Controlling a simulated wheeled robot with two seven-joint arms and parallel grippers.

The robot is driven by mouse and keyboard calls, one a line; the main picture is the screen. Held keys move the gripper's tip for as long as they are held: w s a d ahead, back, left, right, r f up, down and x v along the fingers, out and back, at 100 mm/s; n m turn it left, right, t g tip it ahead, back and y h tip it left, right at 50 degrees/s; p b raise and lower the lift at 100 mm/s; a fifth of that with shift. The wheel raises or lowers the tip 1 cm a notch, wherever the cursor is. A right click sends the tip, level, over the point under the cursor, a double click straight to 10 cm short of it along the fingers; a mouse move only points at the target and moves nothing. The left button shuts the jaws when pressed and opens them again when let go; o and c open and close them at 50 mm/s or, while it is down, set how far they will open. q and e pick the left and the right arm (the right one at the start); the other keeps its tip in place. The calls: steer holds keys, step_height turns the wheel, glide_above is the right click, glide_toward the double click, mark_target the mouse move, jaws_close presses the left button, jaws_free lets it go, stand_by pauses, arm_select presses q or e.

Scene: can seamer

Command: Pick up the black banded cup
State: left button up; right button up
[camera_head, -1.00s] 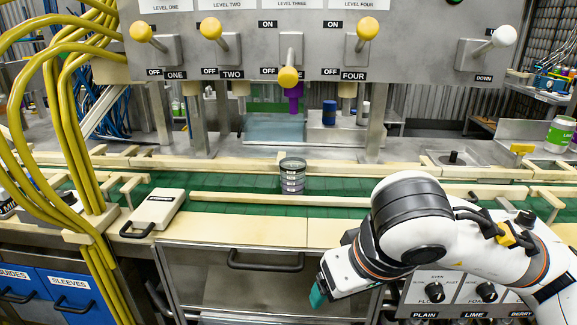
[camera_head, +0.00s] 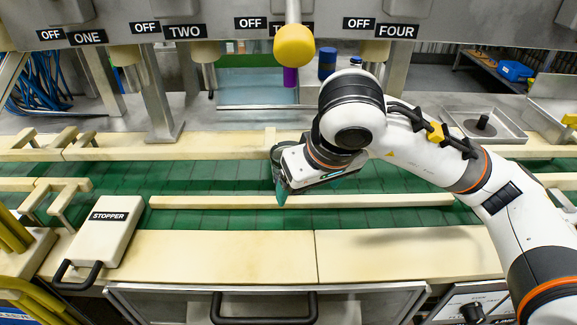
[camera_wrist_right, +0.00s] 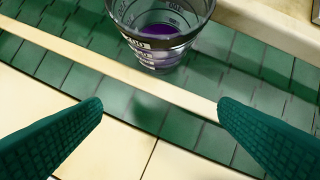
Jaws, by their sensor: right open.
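The black banded cup (camera_wrist_right: 155,45) is clear with dark bands and lettering and has purple inside. In the wrist view it stands on the green slatted conveyor (camera_wrist_right: 210,140) at the top middle, its upper part cut off by the frame edge. In the head view my right gripper and wrist hide most or all of it. My right gripper (camera_head: 282,194) is over the conveyor. Its two teal fingers (camera_wrist_right: 160,108) are wide apart and empty in the wrist view, with the cup beyond the fingertips, not between them. My left gripper is not in view.
A cream guide rail (camera_head: 300,201) runs along the conveyor, in front of the cup. A box labelled STOPPER (camera_head: 103,228) with a black handle sits at the left. A yellow lever knob (camera_head: 294,46) hangs above.

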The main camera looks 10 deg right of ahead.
steer(key=w, duration=0.3)
steer(key=shift+w+a+p, duration=0.3)
steer(key=shift+w+a, duration=0.2)
steer(key=shift+w, duration=0.4)
steer(key=shift+w+a+f+p, duration=0.15)
steer(key=shift+w+p, duration=0.1)
steer(key=shift+w, duration=0.4)
steer(key=shift+w+a+f+p, duration=0.1)
steer(key=shift+w+p, duration=0.1)
steer(key=shift+w, duration=0.4)
steer(key=shift+x, duration=1.25)
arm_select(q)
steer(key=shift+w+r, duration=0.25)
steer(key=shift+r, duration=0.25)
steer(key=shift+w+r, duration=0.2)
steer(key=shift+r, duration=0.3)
arm_select(e)
steer(key=c, duration=1.1)
